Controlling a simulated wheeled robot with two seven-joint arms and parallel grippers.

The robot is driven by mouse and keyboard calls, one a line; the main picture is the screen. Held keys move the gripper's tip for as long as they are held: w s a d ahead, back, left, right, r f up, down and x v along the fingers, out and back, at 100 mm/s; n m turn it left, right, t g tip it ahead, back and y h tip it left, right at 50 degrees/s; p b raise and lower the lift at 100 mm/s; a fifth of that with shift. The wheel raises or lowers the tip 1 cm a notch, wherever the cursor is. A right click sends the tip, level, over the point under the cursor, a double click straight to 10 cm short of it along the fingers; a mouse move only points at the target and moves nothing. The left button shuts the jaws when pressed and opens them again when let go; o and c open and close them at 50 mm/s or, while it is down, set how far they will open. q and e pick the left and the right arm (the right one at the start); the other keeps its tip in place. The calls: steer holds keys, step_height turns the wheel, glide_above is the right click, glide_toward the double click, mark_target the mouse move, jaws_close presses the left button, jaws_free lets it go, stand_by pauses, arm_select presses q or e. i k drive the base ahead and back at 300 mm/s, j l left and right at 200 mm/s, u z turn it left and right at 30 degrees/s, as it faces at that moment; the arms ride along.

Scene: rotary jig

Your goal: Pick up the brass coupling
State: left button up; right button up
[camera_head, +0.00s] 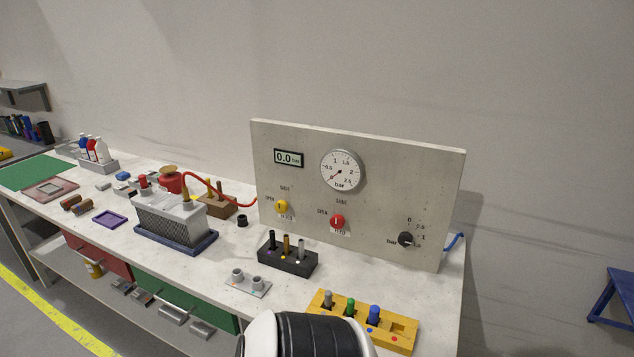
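A small upright brass-coloured piece, which looks like the brass coupling (286,245), stands in the middle of a black holder block (291,263) in front of the grey panel. A black piece (272,240) stands to its left and a silver piece (301,249) to its right in the same block. Other brass-coloured upright pieces (210,189) stand in a brown block further left, so I cannot be certain which is the coupling. Neither of my grippers shows. A black and white part of my arm fills the bottom centre.
The gauge panel (375,190) rises behind the black block. A yellow holder (392,335) with coloured pieces stands to the right, and a grey plate with two sockets (248,285) lies to the left. A grey finned unit (168,220) with a red hose stands further left.

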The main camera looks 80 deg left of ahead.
mark_target(185, 195)
steer(key=u, duration=3.45)
steer(key=i+j, duration=0.2)
steer(key=j, duration=0.15)
steer(key=i+j+z, duration=0.15)
steer(key=i+j, duration=0.3)
steer(key=j, duration=0.2)
steer(key=i+j+z, duration=0.15)
steer(key=j, duration=0.2)
steer(key=i, duration=0.05)
